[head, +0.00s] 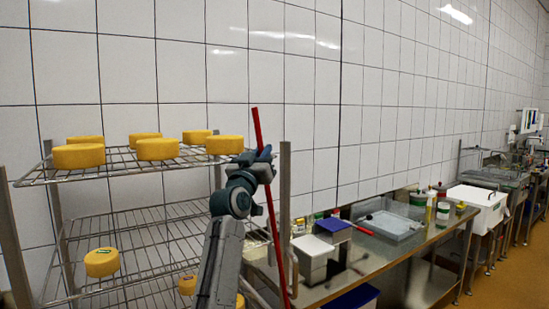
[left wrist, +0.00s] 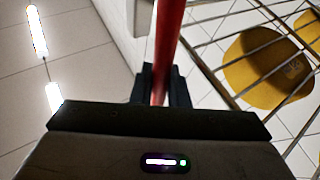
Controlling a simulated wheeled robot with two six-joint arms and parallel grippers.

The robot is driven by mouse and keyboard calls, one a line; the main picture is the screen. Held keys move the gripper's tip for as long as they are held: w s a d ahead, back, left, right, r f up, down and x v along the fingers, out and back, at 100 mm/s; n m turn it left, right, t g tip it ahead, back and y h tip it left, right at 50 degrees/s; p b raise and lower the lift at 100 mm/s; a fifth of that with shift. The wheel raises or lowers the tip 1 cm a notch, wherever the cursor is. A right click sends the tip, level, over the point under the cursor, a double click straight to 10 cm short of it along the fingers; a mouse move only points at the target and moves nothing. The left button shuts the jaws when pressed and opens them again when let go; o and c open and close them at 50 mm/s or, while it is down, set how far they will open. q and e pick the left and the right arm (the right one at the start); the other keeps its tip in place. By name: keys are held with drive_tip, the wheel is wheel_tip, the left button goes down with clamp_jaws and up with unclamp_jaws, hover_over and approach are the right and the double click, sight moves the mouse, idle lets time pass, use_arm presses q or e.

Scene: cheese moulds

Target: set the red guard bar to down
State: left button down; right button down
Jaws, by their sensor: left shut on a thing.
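The red guard bar (head: 270,207) stands steeply upright in the head view, leaning a little, with its top end to the left. It is at the right side of a wire shelf rack (head: 110,167), by the metal post. My left gripper (head: 265,158) is shut on the bar in its upper part. In the left wrist view the red bar (left wrist: 166,45) runs between the dark fingers (left wrist: 160,85). The bar's lower end runs out of the bottom of the head view. My right gripper is not in view.
Yellow cheeses (head: 158,149) stand on the rack's top shelf, and a few sit lower. To the right, a steel bench (head: 340,270) holds tubs, a tray (head: 391,226) and bottles. A tiled wall stands close behind. Floor shows at the far right.

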use_arm(q)
drive_tip(key=shift+s+a+f+n+t, duration=0.15)
drive_tip(key=shift+s+a, duration=0.2)
drive_tip(key=shift+a, duration=0.15)
drive_tip(key=shift+s+a+f+n+t, duration=0.15)
drive_tip(key=shift+s+a, duration=0.2)
drive_tip(key=shift+a, duration=0.15)
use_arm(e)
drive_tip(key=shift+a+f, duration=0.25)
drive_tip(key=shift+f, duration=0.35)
use_arm(q)
drive_tip(key=c, duration=1.4)
unclamp_jaws()
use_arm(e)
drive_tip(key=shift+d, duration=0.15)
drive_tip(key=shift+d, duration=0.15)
use_arm(q)
drive_tip(key=shift+d+r, duration=0.1)
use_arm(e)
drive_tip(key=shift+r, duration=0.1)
